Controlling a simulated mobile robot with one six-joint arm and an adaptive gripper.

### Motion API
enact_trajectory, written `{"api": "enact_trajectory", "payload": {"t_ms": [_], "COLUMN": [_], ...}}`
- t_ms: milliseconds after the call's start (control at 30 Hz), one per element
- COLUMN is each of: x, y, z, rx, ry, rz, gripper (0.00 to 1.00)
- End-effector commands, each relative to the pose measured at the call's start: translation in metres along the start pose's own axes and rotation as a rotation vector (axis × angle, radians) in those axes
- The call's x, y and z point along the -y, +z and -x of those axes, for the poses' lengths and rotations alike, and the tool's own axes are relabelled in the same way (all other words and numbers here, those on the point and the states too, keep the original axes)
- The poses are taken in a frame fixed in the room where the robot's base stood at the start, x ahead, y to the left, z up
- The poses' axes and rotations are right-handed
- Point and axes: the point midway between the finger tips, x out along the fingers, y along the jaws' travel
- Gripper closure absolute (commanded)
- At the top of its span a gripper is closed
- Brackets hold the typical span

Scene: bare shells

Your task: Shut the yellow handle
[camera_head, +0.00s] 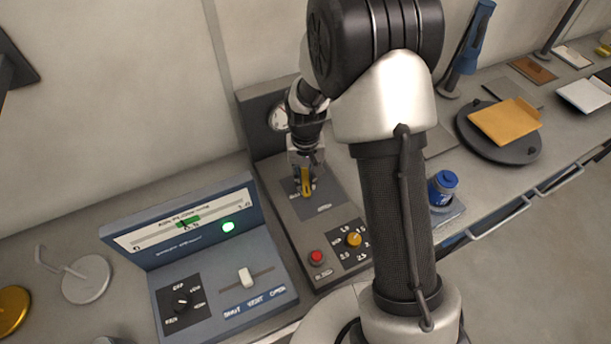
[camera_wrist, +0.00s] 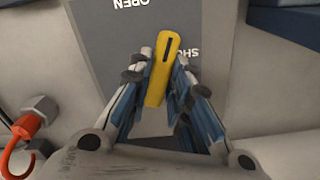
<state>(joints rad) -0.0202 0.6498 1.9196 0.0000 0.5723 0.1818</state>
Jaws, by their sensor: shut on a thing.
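The yellow handle (camera_head: 307,183) stands on a dark grey plate (camera_head: 322,205) on the grey device in the middle of the counter. In the wrist view the yellow handle (camera_wrist: 161,72) lies between my fingers, slightly tilted, with a dark slot near its far end. The plate (camera_wrist: 110,50) carries the word OPEN at the top and a partly hidden word starting SHU to the right of the handle. My gripper (camera_head: 306,176) is shut on the handle; its fingers (camera_wrist: 160,85) touch both sides. The handle's base is hidden by my fingers.
A red button (camera_head: 317,257) and an orange knob (camera_head: 354,239) sit in front of the plate. A blue panel (camera_head: 262,262) with a slider and lit green lamp stands left. A blue jar (camera_head: 443,187) stands right. An orange hook (camera_wrist: 20,140) is at lower left in the wrist view.

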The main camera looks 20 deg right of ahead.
Motion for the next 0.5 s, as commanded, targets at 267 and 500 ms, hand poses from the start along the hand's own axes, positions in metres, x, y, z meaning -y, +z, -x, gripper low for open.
{"api": "enact_trajectory", "payload": {"t_ms": [267,500], "x": [0.0,0.0], "y": [-0.0002,-0.0003], "z": [0.0002,0.0002], "rx": [-0.001,-0.001], "ry": [0.0,0.0], "rz": [-0.263,-0.492], "gripper": [1.0,1.0]}}
